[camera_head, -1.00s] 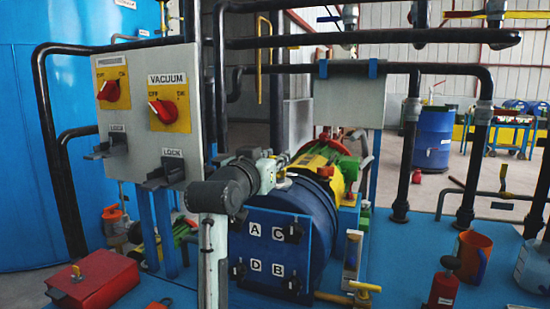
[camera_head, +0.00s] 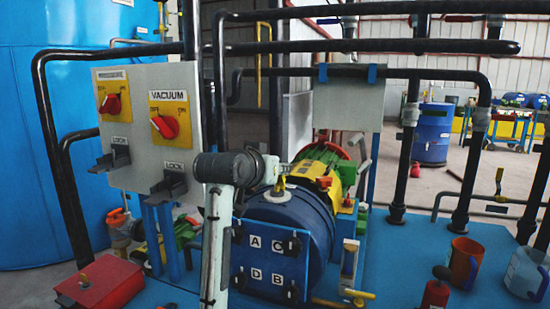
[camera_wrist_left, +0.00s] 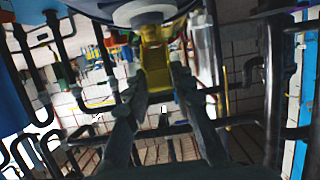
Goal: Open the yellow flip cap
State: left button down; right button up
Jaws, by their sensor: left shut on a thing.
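The yellow flip cap (camera_head: 279,188) shows on top of the blue vessel (camera_head: 290,215), at the end of my left arm. My left gripper (camera_head: 273,177) is at the cap; its dark joint hides part of the area behind it. In the left wrist view the yellow cap (camera_wrist_left: 155,65) lies between the tips of my two dark fingers, and the gripper (camera_wrist_left: 160,80) is shut on it. The cap's hinge and exact tilt are too small to tell. My right gripper is in neither view.
A grey panel (camera_head: 135,150) with PRESSURE and VACUUM knobs and two lock brackets stands close at the left. A yellow machine part (camera_head: 320,165) is behind the vessel. A red box (camera_head: 98,283) is front left; an orange mug (camera_head: 464,262) and jug (camera_head: 524,274) stand right.

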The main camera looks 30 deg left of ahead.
pick_arm(q)
jog(key=shift+w+a+r+g, duration=0.15)
jog(key=shift+w+r+g, duration=0.25)
jog(key=shift+g, duration=0.4)
jog(key=shift+w+a+g+p, duration=0.15)
jog(key=shift+g+p, duration=0.15)
jog(key=shift+g, duration=0.2)
jog(key=g, duration=0.1)
jog(key=w+g, duration=0.1)
jog(key=shift+a+g+h, duration=0.25)
jog(key=shift+g+h, duration=0.15)
jog(key=shift+w+a+g+h, duration=0.1)
jog(key=shift+w+g+h, duration=0.35)
jog(key=shift+g, duration=0.75)
jog(key=shift+w+f+g+h, duration=0.2)
jog(key=shift+w+g, duration=0.4)
jog(key=shift+g, duration=0.6)
jog(key=shift+w+f+g+h, duration=0.2)
jog(key=shift+g, duration=0.4)
jog(key=shift+w+f+g+h, duration=0.15)
jog(key=shift+w+f+g, duration=0.05)
jog(key=shift+g, duration=0.4)
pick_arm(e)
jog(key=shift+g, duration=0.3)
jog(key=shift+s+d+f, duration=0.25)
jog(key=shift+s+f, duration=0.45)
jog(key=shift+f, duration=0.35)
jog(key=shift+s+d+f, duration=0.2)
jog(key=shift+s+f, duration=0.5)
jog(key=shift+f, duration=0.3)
